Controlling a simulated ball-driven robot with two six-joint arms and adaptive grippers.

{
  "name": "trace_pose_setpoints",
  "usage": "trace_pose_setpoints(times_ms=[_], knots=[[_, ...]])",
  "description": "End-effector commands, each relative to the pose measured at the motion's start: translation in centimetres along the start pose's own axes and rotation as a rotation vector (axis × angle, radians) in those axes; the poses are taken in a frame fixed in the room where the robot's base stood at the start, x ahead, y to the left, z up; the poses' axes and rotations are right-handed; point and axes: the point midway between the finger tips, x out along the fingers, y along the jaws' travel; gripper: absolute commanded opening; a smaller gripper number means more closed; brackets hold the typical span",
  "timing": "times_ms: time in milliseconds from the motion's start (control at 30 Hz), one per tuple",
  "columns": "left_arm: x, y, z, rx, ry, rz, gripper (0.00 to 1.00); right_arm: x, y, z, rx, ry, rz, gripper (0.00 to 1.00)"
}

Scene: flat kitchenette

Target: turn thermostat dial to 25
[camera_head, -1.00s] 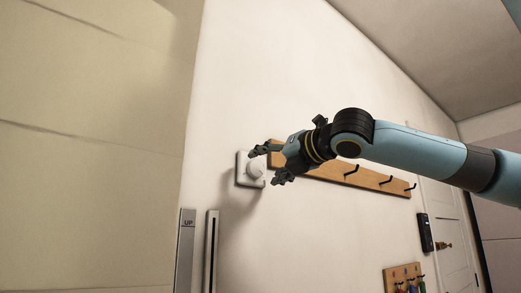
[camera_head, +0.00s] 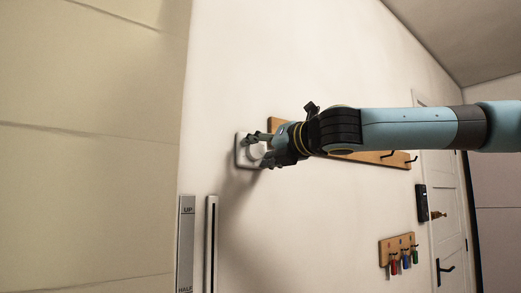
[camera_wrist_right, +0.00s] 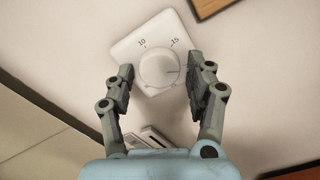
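The thermostat (camera_head: 241,158) is a white square plate on the wall, left of the wooden hook rail. Its round white dial (camera_wrist_right: 160,70) shows in the right wrist view, with the numbers 10 and 15 readable on the plate; a thin mark on the dial points to the right, a little below the 15. Other numbers are hidden or not readable. My right gripper (camera_head: 261,149) is at the thermostat. In the wrist view its two fingers (camera_wrist_right: 160,88) stand apart on either side of the dial, with visible gaps to it. My left gripper is not in view.
A wooden hook rail (camera_head: 372,157) is on the wall right behind my right arm. A small key rack (camera_head: 397,250) and a door (camera_head: 446,215) are at right.

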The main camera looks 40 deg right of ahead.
Motion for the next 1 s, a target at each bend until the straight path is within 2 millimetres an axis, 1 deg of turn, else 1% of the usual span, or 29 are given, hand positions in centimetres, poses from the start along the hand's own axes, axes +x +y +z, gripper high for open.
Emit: trace_pose_setpoints(times_ms=[33,67,300,500,667,867,1000], knots=[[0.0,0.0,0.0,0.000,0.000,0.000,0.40,0.0,0.0,0.0,0.000,0.000,0.000,0.46],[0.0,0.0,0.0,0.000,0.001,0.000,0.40,0.0,0.0,0.0,0.000,0.000,0.000,0.42],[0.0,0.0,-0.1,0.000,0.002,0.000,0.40,0.0,0.0,0.0,0.000,0.000,0.000,0.11],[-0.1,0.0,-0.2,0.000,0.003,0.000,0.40,0.0,0.0,0.1,0.012,0.000,-0.001,0.10],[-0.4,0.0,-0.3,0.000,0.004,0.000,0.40,0.0,0.1,0.1,0.059,0.000,0.000,0.10],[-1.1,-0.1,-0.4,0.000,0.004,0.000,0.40,0.0,0.1,0.2,0.186,-0.001,0.000,0.10],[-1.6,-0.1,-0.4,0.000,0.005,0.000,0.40,0.0,0.2,0.2,0.311,-0.001,0.000,0.10]])
